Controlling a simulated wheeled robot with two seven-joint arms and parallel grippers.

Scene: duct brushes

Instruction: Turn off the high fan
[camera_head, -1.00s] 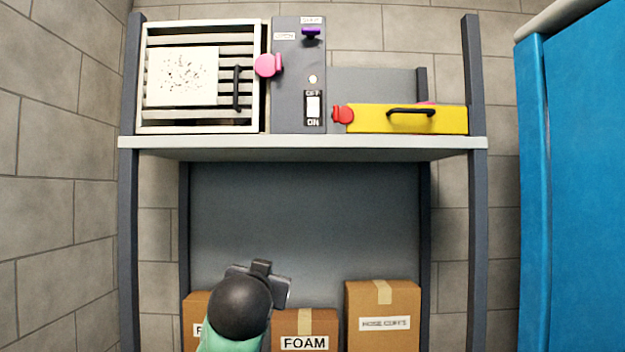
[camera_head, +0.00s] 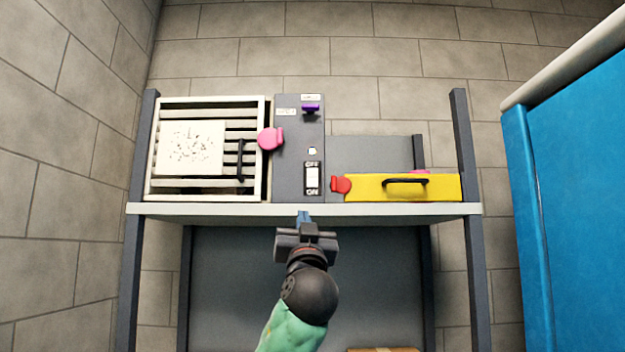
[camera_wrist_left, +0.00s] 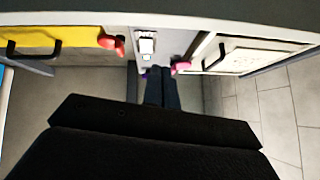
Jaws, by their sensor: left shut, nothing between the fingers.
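The fan unit's grey control panel (camera_head: 287,150) stands on the shelf, right of the slatted vent. It carries a white rocker switch (camera_head: 312,179) marked OFF above and ON below, a purple knob (camera_head: 311,108) near the top and a small light (camera_head: 312,151). The switch also shows in the left wrist view (camera_wrist_left: 147,44). My left gripper (camera_head: 303,216) is shut and empty, at the shelf's front edge just below the switch. Its closed fingers show in the left wrist view (camera_wrist_left: 161,88), apart from the switch. My right gripper is not in view.
The slatted vent (camera_head: 247,110) has a speckled filter (camera_head: 190,148) and a pink knob (camera_head: 270,139). A yellow drawer box (camera_head: 440,187) with a red latch (camera_head: 341,185) sits right of the panel. The shelf edge (camera_head: 230,209) lies under them. A blue cabinet (camera_head: 580,190) stands right.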

